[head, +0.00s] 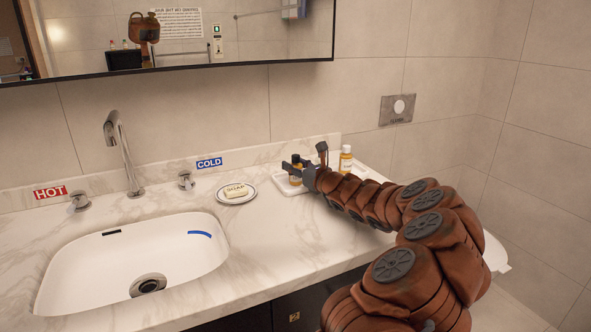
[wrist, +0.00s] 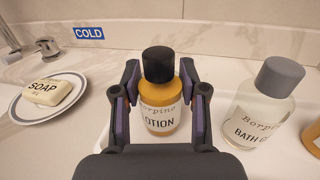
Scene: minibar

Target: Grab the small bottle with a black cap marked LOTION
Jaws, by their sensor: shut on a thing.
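The small lotion bottle (wrist: 160,93) has a black cap, an amber body and a white label reading LOTION. It stands upright between the fingers of my gripper (wrist: 160,88) in the wrist view, with a finger pad against each side. In the head view the bottle (head: 296,173) shows partly behind my gripper (head: 297,168), on a white tray (head: 284,186) at the back of the counter. The gripper is shut on the bottle.
A clear BATH bottle with a grey cap (wrist: 262,105) stands close right of my gripper. A white-capped amber bottle (head: 346,160) stands on the tray. A soap dish (head: 250,197) lies left, beside the sink (head: 70,270). The wall is close behind.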

